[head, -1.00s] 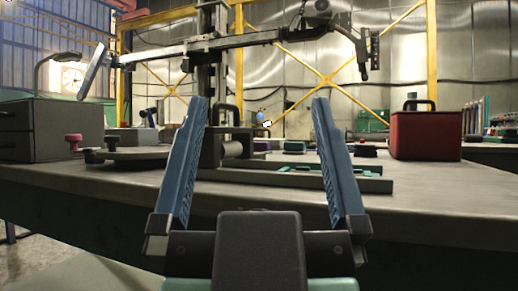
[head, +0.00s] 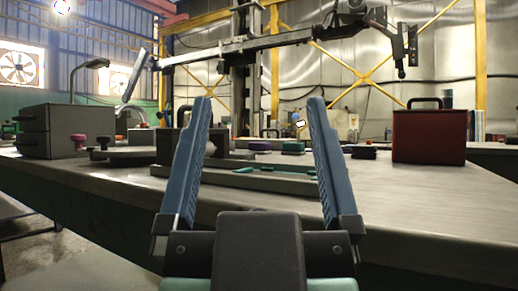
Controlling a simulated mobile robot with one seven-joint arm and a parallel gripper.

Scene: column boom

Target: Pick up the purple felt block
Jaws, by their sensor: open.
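A small purple block (head: 259,146), which looks like the purple felt block, sits far back on the grey workbench (head: 400,185). In the picture it shows between my fingers, just left of a green block (head: 293,147). It is small, so its felt texture cannot be made out. My gripper (head: 260,101) is open and empty, with its two blue ribbed fingers spread apart in the foreground. The block is well beyond the fingertips.
A red box with a handle (head: 429,137) stands at right. A grey box (head: 50,131) stands at left beside pink (head: 78,141) and dark purple (head: 103,141) knobs. A low tray (head: 270,184) lies in front of the block. A column with a boom (head: 245,75) rises behind.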

